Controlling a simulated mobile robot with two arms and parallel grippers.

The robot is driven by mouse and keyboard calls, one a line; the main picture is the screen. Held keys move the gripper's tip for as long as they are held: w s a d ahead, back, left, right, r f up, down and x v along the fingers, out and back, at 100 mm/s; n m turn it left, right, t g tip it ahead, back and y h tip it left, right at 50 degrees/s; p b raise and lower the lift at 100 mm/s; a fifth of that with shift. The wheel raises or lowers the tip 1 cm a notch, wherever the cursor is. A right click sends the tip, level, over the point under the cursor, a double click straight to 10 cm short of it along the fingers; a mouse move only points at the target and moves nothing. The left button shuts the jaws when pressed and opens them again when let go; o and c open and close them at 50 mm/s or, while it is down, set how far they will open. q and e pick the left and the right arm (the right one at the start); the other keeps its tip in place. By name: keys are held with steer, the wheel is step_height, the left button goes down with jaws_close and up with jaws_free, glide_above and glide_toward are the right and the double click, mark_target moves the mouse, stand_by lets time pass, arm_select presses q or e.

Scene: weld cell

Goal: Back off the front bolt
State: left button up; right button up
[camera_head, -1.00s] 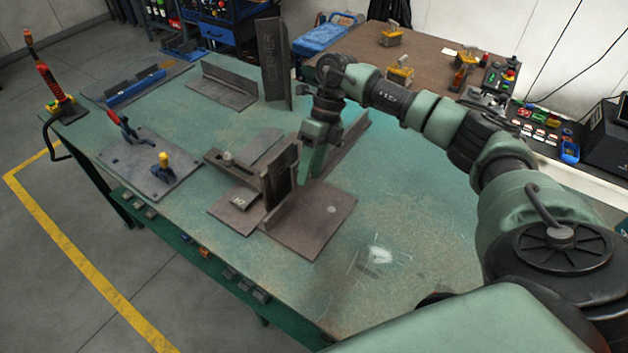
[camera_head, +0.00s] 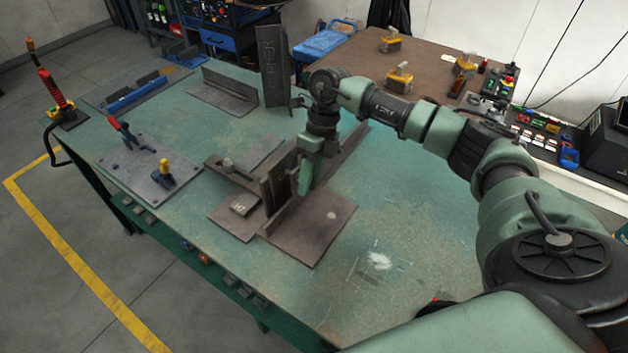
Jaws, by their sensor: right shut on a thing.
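A brown steel fixture (camera_head: 322,215) with upright plates stands near the middle of the green table. My right gripper (camera_head: 304,188) reaches down among its upright plates. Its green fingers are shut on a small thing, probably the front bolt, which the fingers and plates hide. A small marked block (camera_head: 243,204) lies on the fixture's left base plate. My left gripper is not in view.
A plate with red and yellow-topped clamps (camera_head: 150,168) lies to the left. A tall dark angle piece (camera_head: 272,65) and a low angle piece (camera_head: 228,88) stand at the back. A red torch-like tool (camera_head: 54,90) stands at the far left corner. The front right of the table (camera_head: 400,215) is clear.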

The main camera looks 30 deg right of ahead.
steer(key=shift+a+r+t+h+p, duration=0.15)
steer(key=shift+t+h+p, duration=0.45)
steer(key=shift+h, duration=0.6)
steer(key=shift+t+h, duration=0.4)
steer(key=shift+h, duration=0.7)
steer(key=h, duration=0.1)
steer(key=t+h+b, duration=0.1)
steer(key=shift+f+h, duration=0.3)
steer(key=shift+h, duration=0.1)
steer(key=shift+t+h+b, duration=0.7)
steer(key=shift+h+b, duration=0.7)
steer(key=shift+h, duration=0.1)
steer(key=shift+r+t+h, duration=0.15)
steer(key=shift+t+h, duration=0.15)
steer(key=shift+h, duration=0.4)
steer(key=o, duration=0.6)
steer(key=shift+o, duration=0.2)
